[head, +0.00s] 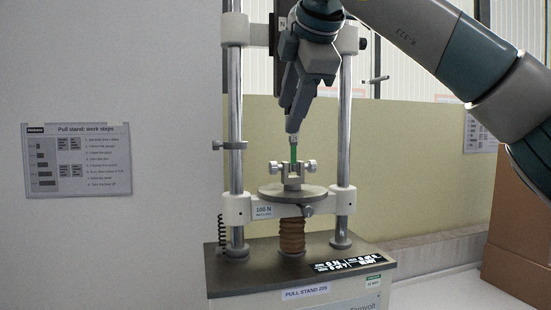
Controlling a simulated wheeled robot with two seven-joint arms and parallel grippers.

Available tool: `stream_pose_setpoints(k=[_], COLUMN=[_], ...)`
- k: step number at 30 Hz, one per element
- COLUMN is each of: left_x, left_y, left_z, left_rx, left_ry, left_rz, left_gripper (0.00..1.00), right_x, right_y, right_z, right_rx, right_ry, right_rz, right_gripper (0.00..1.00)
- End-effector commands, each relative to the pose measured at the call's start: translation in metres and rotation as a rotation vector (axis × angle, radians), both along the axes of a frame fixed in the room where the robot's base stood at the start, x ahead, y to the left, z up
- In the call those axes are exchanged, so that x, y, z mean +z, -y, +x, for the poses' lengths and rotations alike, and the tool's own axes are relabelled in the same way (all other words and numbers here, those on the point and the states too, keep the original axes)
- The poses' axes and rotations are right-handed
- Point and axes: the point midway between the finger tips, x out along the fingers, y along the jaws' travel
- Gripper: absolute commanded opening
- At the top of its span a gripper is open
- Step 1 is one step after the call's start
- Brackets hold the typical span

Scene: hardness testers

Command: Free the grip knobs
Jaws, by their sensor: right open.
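The pull stand (234,130) has a lower grip (292,183) on a round plate (292,194). A grip knob shows on the grip's left side (272,169) and another on its right side (312,167). A thin green strip (294,153) stands upright in the grip. My right gripper (291,120) reaches in from the upper right and points down, just above the grip and in front of the stand's upper part. It is open; whether its fingers touch anything above the strip I cannot tell. My left gripper is out of view.
Two upright columns flank the grip; a small clamp (229,145) sits on the left one. A crossbar (275,210), a brown bellows (292,236) and the base with a display (348,264) are below. A cardboard box (516,235) stands right. A work-steps sheet (76,160) hangs left.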

Motion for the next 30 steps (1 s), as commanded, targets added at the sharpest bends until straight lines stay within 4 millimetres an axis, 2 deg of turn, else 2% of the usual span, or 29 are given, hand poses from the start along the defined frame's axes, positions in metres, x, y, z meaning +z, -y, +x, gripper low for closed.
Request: stream_pose_setpoints(k=[8, 14, 20, 28, 30], left_x=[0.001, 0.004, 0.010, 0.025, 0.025], left_y=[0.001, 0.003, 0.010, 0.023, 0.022], left_z=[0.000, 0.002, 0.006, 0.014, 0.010], left_rx=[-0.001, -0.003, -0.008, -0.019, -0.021], left_ry=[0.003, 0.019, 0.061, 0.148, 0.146], left_rz=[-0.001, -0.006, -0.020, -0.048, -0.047], left_gripper=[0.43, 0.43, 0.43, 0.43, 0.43], right_x=[-0.001, -0.009, -0.025, -0.058, -0.066], right_y=[0.000, -0.003, -0.008, -0.019, -0.022], right_z=[0.001, 0.009, 0.027, 0.060, 0.069], right_rx=[0.001, 0.002, 0.003, 0.003, 0.002], right_ry=[0.000, -0.001, 0.000, -0.001, -0.001], right_rz=[-0.001, -0.001, -0.002, -0.002, -0.003], right_gripper=[0.43, 0.43, 0.43, 0.43, 0.43])
